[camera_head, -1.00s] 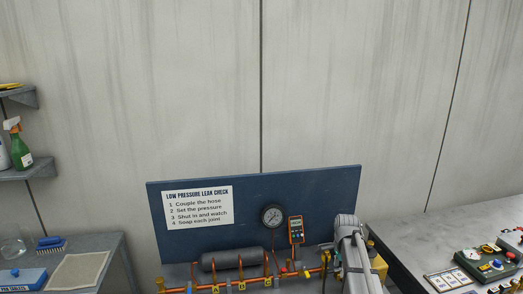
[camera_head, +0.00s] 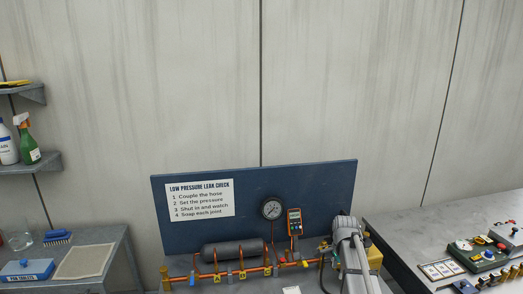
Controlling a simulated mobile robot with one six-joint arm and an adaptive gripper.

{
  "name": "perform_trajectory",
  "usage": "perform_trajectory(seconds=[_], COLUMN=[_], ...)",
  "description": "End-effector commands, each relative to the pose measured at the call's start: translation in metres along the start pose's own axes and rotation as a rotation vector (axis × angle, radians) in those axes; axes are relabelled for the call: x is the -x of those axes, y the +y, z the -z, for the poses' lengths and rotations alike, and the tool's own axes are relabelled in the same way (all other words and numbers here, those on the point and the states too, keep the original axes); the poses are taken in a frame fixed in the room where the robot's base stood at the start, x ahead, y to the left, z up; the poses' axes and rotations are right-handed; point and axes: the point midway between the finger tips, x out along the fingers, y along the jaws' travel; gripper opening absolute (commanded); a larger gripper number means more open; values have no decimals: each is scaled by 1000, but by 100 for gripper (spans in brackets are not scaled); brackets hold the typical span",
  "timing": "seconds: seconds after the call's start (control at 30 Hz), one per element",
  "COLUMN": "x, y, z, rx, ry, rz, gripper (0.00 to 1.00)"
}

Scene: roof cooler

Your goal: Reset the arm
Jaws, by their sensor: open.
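My gripper is not visible in the head view. A grey and white jointed part, which looks like my own arm, rises at the lower right of the blue board (camera_head: 300,190). Its lower end runs out of the bottom of the picture, and it hides part of the bench behind it.
Copper piping (camera_head: 205,275), a dark cylinder (camera_head: 232,251), a gauge (camera_head: 272,209) and an orange meter (camera_head: 294,222) are at the board. A yellow object (camera_head: 375,257) sits beside the arm. Side tables (camera_head: 115,245) and (camera_head: 415,222) hold tools and controls. Shelves (camera_head: 35,163) are left.

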Motion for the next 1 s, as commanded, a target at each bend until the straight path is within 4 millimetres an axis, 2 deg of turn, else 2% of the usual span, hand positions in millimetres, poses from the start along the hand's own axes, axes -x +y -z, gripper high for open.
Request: perform_trajectory(seconds=[0.47, 1.0], x=[-25, -82], y=[37, 131], z=[-38, -117], rx=[302, 1073], ry=[0, 0], rz=[0, -1], gripper=[60, 60])
